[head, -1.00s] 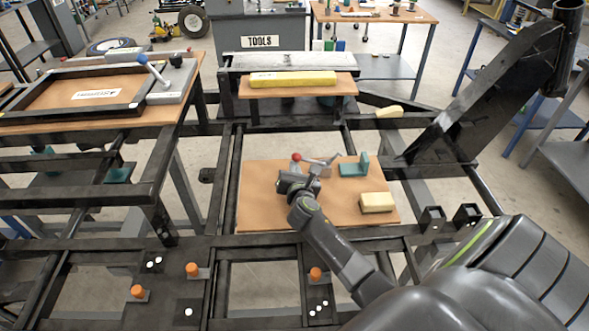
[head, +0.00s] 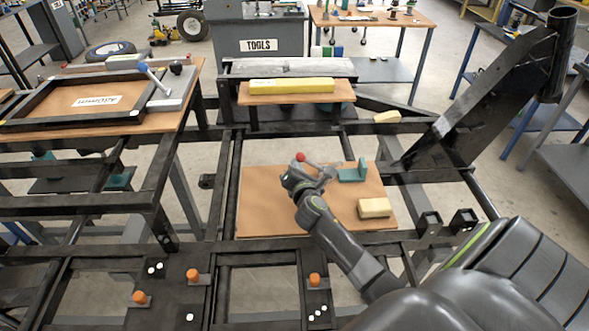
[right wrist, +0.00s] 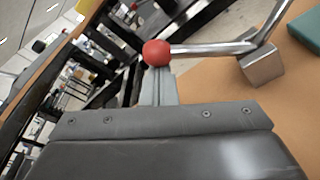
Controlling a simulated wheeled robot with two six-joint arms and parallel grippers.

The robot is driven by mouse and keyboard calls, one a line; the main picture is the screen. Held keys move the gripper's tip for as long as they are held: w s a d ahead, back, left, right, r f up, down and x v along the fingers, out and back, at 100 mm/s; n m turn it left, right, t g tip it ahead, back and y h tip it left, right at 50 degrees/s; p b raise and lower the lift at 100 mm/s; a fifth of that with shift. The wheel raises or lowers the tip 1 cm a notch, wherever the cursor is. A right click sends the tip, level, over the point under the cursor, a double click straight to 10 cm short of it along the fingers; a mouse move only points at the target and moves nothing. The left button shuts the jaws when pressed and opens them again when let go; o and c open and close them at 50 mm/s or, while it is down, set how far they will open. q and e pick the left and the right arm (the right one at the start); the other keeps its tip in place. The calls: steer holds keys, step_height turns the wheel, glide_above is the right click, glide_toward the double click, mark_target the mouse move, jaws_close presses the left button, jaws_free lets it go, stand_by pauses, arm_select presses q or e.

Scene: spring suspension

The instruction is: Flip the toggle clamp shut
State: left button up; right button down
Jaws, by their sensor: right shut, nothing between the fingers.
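The toggle clamp (head: 325,171) stands on the brown board, with a metal lever ending in a red ball (head: 300,157). In the right wrist view the lever (right wrist: 210,48) runs nearly level from a metal block (right wrist: 262,64) to the red ball (right wrist: 156,53). My right gripper (head: 298,176) is just in front of the ball. Its fingers are shut with nothing between them. In the wrist view the fingertips (right wrist: 158,82) are right under the ball; I cannot tell whether they touch it. The gripper hides part of the clamp. My left gripper is not in view.
A teal angled block (head: 353,173) stands right of the clamp and a pale yellow block (head: 374,208) lies nearer on the board (head: 265,210). Dark frame bars surround the board. A blue-knobbed lever (head: 152,77) is on the left table. The board's left front is clear.

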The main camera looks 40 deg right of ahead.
steer(key=shift+s+d+r+m+t, duration=0.2)
steer(key=shift+d+r+m, duration=0.15)
steer(key=shift+r+m, duration=0.2)
steer(key=shift+s+d+r+m+t, duration=0.1)
steer(key=shift+s+d+r+m, duration=0.1)
steer(key=shift+d+r+m, duration=0.35)
steer(key=d+r+m, duration=0.1)
steer(key=s+d+r+m, duration=0.1)
steer(key=m, duration=0.1)
steer(key=shift+s+t+y, duration=0.3)
steer(key=shift+d+r, duration=0.1)
steer(key=shift+r, duration=0.05)
